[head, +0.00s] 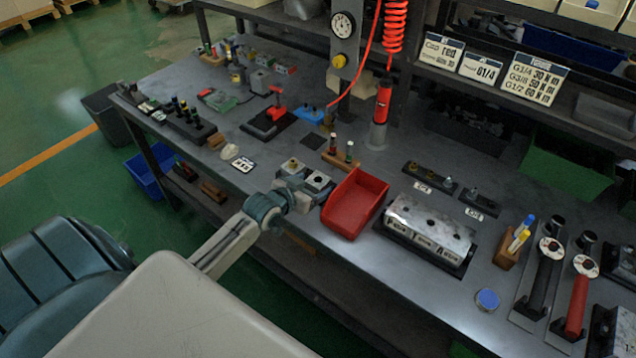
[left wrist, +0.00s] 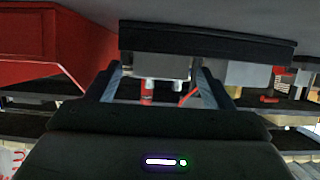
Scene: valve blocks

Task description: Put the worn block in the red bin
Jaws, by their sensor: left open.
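The red bin (head: 352,208) stands open near the front edge of the bench; it looks empty. In the left wrist view its red wall (left wrist: 48,40) is at the upper left. Grey metal blocks (head: 318,181) with round ports sit just left of the bin. One grey block (left wrist: 155,66) shows in the left wrist view beyond and between the fingers. My left gripper (head: 287,197) is open at the front side of these blocks; its fingers (left wrist: 158,85) show no grip on anything. Which block is worn I cannot tell. My right gripper is out of view.
A large silver block (head: 431,227) in a black base stands right of the bin. A small wooden rack (head: 340,160) stands behind the bin. A white label card (head: 243,164) lies left of the blocks. A red coiled hose (head: 394,40) hangs above the bench.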

